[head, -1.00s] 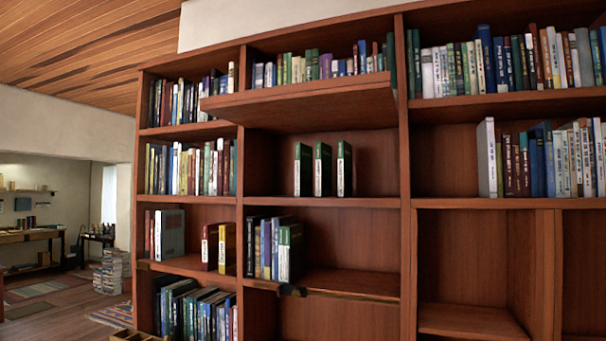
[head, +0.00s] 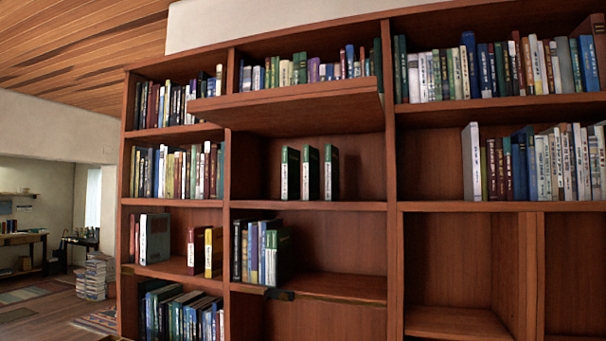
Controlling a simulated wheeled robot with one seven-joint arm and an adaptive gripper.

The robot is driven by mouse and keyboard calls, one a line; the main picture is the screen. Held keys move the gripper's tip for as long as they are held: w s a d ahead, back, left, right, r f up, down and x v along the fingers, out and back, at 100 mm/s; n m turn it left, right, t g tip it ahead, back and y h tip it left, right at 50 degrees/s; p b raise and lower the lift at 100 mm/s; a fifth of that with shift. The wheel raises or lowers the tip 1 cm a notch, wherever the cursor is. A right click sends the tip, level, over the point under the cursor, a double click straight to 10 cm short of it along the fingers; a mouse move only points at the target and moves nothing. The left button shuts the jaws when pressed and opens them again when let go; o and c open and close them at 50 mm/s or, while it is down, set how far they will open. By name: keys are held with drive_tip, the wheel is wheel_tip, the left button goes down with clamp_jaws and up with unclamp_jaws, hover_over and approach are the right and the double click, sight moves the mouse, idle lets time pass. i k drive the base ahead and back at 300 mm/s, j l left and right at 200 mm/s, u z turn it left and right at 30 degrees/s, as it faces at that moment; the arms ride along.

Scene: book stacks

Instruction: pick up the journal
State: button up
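I cannot tell which of the volumes is the journal. Three matching dark green volumes with white spine labels (head: 310,173) stand upright and apart in the middle column. On the shelf below, a group of dark, blue and green books (head: 260,252) stands at the left end. A red book (head: 196,250) and a yellow-spined book (head: 213,252) stand to the left, in the adjoining column. My gripper is not in view, so its state does not show.
The bookcase fills most of the view. A shelf board (head: 290,101) juts forward above the green volumes. The lower middle shelf (head: 345,287) is bare on its right. Stacked books (head: 96,276) stand on the floor at far left, near a desk (head: 22,240).

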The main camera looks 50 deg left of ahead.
sight(331, 153)
drive_tip(key=u, duration=1.7)
